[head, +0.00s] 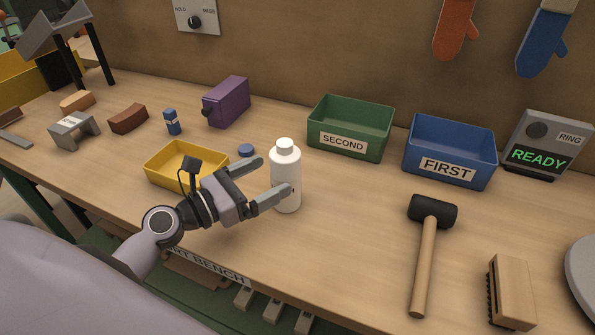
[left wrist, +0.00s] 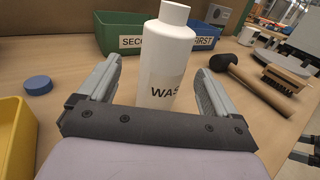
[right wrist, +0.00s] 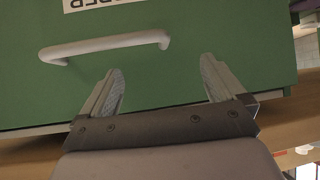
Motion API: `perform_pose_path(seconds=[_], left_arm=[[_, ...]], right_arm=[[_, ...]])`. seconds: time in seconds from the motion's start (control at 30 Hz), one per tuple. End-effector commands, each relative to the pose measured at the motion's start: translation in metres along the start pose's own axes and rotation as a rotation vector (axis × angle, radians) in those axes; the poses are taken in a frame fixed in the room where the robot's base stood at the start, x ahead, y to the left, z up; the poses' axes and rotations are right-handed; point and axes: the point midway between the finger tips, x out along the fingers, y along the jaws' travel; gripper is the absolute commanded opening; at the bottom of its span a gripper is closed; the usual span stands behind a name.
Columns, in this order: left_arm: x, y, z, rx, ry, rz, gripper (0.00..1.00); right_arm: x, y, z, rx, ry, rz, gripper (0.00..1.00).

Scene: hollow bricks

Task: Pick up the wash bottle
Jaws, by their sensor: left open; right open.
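The wash bottle (head: 286,178) is white with a white cap and stands upright on the bench. My left gripper (head: 275,179) is open, with its fingers pointing at the bottle. In the left wrist view the bottle (left wrist: 165,62) stands between the two open fingers (left wrist: 158,88), its lettering "WAS" facing me and partly cut off by the gripper. I cannot tell whether either finger touches it. My right gripper (right wrist: 163,88) is open and empty, in front of a green drawer front with a pale handle (right wrist: 105,46). The right gripper does not show in the head view.
A yellow tray (head: 160,181) is left of the bottle, with a blue cap (head: 246,150) behind. A green SECOND bin (head: 351,112) and blue FIRST bin (head: 450,132) stand behind right. A mallet (head: 426,260) and brush (head: 512,292) lie right. Bench between bottle and mallet is clear.

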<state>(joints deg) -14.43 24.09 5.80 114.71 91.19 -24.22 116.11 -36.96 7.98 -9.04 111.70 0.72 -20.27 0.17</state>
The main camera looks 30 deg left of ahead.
Motion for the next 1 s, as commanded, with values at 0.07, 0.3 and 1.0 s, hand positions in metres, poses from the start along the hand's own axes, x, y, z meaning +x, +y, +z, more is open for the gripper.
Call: perform_pose_path(seconds=[0.07, 0.3, 1.0], left_arm=[[0.005, 0.0, 0.001, 0.0, -0.002, 0.001, 0.92], [0.024, -0.001, -0.001, 0.0, -0.001, -0.001, 0.92], [0.07, -0.004, -0.006, 0.001, 0.001, -0.001, 0.89]], right_arm=[[-0.002, -0.001, 0.0, 0.0, -0.003, -0.001, 0.97], [-0.003, -0.002, 0.001, 0.001, -0.007, -0.003, 0.97], [-0.003, -0.002, 0.001, 0.001, -0.007, -0.003, 0.97]])
